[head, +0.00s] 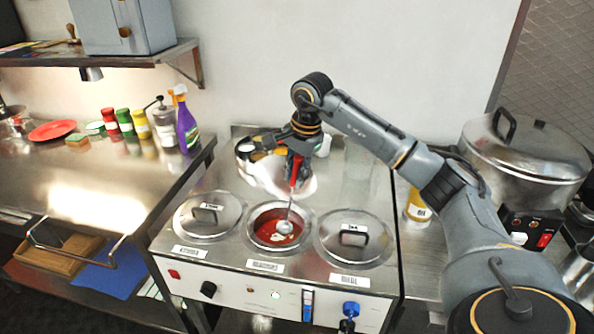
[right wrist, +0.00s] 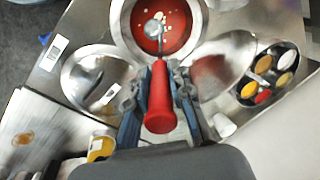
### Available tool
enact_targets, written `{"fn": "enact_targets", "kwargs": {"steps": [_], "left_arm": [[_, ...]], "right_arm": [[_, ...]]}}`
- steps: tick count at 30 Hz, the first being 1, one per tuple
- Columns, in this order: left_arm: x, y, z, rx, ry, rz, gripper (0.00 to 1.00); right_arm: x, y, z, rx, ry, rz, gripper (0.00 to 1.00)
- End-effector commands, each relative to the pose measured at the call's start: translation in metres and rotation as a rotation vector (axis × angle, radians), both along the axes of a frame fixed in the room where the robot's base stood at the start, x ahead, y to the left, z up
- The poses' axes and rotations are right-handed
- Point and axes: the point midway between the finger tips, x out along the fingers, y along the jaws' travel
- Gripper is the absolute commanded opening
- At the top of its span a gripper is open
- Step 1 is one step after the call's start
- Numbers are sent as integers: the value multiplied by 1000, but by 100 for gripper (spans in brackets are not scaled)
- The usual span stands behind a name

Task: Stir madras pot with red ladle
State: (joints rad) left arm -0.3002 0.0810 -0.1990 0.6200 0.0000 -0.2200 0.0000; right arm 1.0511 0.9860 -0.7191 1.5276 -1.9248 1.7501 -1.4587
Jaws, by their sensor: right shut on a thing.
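The red ladle (head: 291,190) has a red handle and a metal bowl. My right gripper (head: 294,160) is shut on its handle above the middle pot. In the right wrist view the red handle (right wrist: 160,100) sits between the two fingers (right wrist: 158,88). The ladle's metal bowl (head: 284,227) is at the red sauce in the open middle pot (head: 257,212). The pot also shows in the right wrist view (right wrist: 205,22), with pale bits in its sauce. How deep the bowl sits is hard to tell. My left gripper is not in view.
Lidded pots stand left (head: 190,222) and right (head: 340,248) of the open one on the warmer. A spice tray (right wrist: 268,72) is behind it. A large steel pot (head: 525,160) stands at right. Bottles and a purple spray bottle (head: 186,128) line the left counter.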

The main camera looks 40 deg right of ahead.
Motion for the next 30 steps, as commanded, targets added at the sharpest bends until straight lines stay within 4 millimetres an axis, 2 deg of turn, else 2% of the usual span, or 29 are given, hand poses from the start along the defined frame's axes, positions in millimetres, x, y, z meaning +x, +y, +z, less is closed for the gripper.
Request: {"fn": "enact_targets", "kwargs": {"steps": [30], "left_arm": [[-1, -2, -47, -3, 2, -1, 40]], "right_arm": [[16, 3, -82, 0, 0, 0, 0]]}}
